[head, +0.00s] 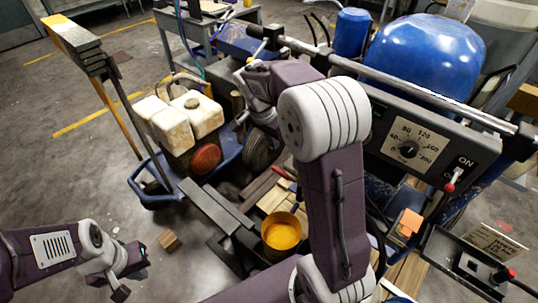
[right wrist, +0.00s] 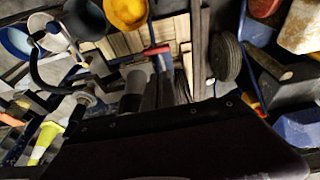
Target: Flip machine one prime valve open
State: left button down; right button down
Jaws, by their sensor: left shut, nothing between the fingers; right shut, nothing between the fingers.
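The near striping machine has a dark control panel (head: 425,148) with a round dial (head: 408,149). A red-tipped lever (head: 450,187) stands by the panel's ON mark. A small red handle (head: 283,172) lies lower, near the wood, and a red handle also shows in the right wrist view (right wrist: 157,50). I cannot tell which part is the prime valve. My right gripper (head: 257,86) is shut and empty near the bar at the top, left of the panel, partly hidden by my arm. My left gripper (head: 120,284) is shut and empty over the floor at lower left.
A second machine with cream tanks (head: 180,120) and a blue frame stands left of centre. A yellow bucket (head: 282,236) sits low in the middle. A blue tank (head: 425,55) is behind the panel. A wooden block (head: 170,241) lies on open floor at left.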

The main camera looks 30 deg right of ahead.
jog(key=b, duration=0.3)
send_near(279, 169)
jog(key=x, duration=0.5)
jog(key=shift+s+d, duration=0.1)
jog(key=shift+d, duration=0.2)
jog(key=shift+f, duration=0.75)
